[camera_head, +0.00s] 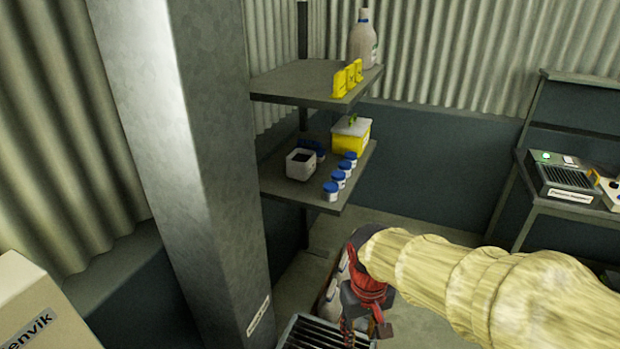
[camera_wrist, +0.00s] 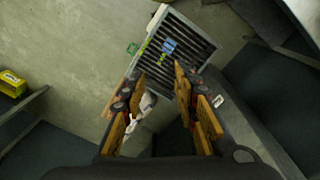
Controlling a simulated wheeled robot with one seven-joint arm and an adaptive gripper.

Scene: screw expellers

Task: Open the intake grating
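The intake grating (camera_wrist: 190,35), a row of dark slots in a pale metal frame, lies below my gripper in the wrist view. A small blue piece (camera_wrist: 169,46) and yellow-green marks show on its slats, and a green loop-like piece (camera_wrist: 132,48) is at its left edge. In the head view the grating (camera_head: 308,334) shows partly at the bottom edge, beside the grey column. My gripper (camera_wrist: 158,80) has its two fingers apart with nothing gripped between them, and appears above the near side of the grating. In the head view my red and black gripper (camera_head: 366,298) hides part of the grating's surroundings.
A tall grey metal column (camera_head: 185,140) stands left of the grating. Shelves (camera_head: 300,80) hold a bottle, yellow items and blue-lidded jars. White bottles (camera_head: 331,300) stand low behind my gripper. A bench at right carries a slotted device (camera_head: 565,177). A cardboard box (camera_head: 40,310) is at lower left.

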